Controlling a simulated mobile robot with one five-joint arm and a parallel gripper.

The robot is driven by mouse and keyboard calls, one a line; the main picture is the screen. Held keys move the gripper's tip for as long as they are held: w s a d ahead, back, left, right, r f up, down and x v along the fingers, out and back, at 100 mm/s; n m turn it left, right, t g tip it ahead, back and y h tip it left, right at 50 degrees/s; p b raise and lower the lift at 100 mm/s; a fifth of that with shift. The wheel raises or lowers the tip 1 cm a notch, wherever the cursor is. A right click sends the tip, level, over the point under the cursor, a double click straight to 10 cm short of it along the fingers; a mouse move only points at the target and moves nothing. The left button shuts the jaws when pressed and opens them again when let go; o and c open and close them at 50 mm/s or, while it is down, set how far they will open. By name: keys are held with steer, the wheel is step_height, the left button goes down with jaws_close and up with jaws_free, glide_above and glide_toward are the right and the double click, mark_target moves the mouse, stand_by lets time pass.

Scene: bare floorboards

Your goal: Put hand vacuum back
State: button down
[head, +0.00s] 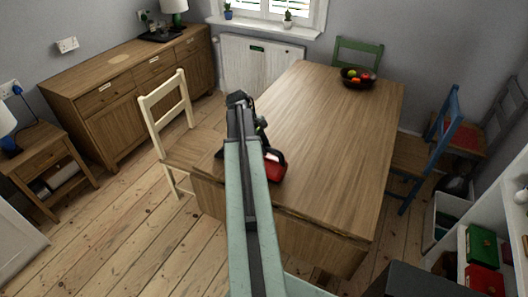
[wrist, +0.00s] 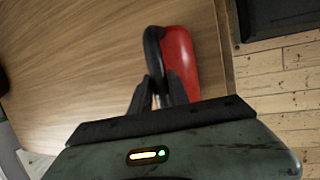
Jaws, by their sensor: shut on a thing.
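The hand vacuum (head: 274,167) is red with a black handle and shows just right of my arm, over the near-left part of the table. In the wrist view the red body (wrist: 181,55) lies beyond my fingers, with the dark curved handle beside it. My gripper (wrist: 158,88) is shut on the hand vacuum, with the handle between its two dark fingers. In the head view my arm hides much of the vacuum. I cannot tell whether it touches the tabletop.
The wooden table (head: 325,130) is mostly clear, with a fruit bowl (head: 357,78) at its far end. A cream chair (head: 168,125) stands left and a blue chair (head: 425,150) right. A sideboard (head: 90,85) has a pale round spot on top. Shelves (head: 505,215) stand at right.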

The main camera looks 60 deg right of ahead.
steer(key=shift+s, duration=0.1)
steer(key=shift+f, duration=0.2)
steer(key=c, duration=1.3)
jaws_free()
steer(key=shift+o, duration=0.2)
steer(key=p+v, duration=1.1)
steer(key=v, duration=0.1)
steer(key=shift+r, duration=0.2)
